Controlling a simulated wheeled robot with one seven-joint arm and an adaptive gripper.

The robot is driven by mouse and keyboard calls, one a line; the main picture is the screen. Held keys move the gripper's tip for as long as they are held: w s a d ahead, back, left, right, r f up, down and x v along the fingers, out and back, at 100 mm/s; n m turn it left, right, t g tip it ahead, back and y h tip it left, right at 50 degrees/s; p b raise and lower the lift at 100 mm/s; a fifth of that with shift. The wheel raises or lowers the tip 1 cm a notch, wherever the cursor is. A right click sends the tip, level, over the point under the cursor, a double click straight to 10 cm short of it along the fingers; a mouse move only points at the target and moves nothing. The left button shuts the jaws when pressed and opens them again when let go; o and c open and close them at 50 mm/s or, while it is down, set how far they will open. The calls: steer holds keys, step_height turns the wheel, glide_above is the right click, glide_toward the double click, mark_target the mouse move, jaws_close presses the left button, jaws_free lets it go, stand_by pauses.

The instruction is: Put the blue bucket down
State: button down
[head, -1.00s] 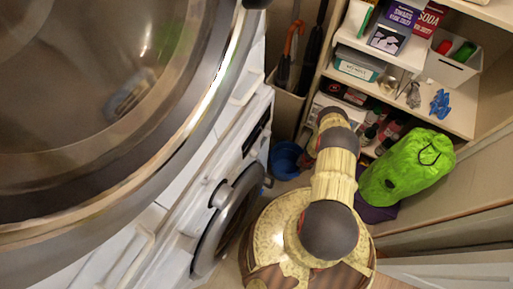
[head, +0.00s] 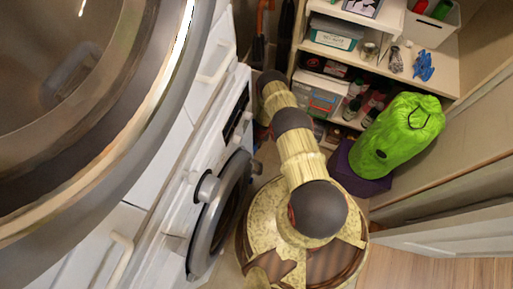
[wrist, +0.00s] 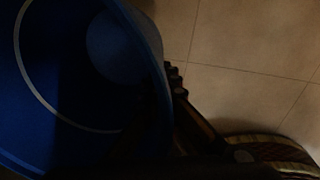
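The blue bucket (wrist: 75,75) fills the left of the wrist view. I look down into it, and a pale curved line shows inside. My gripper (wrist: 165,95) is at the bucket's right-hand wall, with a dark ridged finger just outside the rim and the other finger dim against the blue. It appears shut on the rim. The picture is dark, so the exact contact is hard to see. In the head view my arm hides the gripper, and I cannot make out the bucket there. Whether the bucket's base touches the floor does not show.
Bare tiled floor (wrist: 255,60) lies right of the bucket in the wrist view. In the head view, front-loading machines (head: 215,215) stand at left and shelves (head: 405,75) at the back right. A green bag (head: 400,135) sits on a purple box (head: 350,175) beside my arm.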

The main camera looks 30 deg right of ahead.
steer(key=f, duration=0.1)
steer(key=f+b, duration=0.2)
steer(key=shift+w+a+f, duration=0.25)
steer(key=shift+w+a, duration=0.05)
steer(key=shift+w, duration=0.1)
steer(key=c, duration=2)
jaws_free()
steer(key=shift+f, duration=0.1)
steer(key=shift+c, duration=0.2)
steer(key=r+p, duration=0.2)
steer(key=r, duration=0.2)
steer(key=r+p, duration=0.2)
steer(key=r, duration=0.2)
steer(key=s+d+r+p, duration=0.1)
steer(key=r+p, duration=0.1)
steer(key=r, duration=0.2)
steer(key=shift+r, duration=0.1)
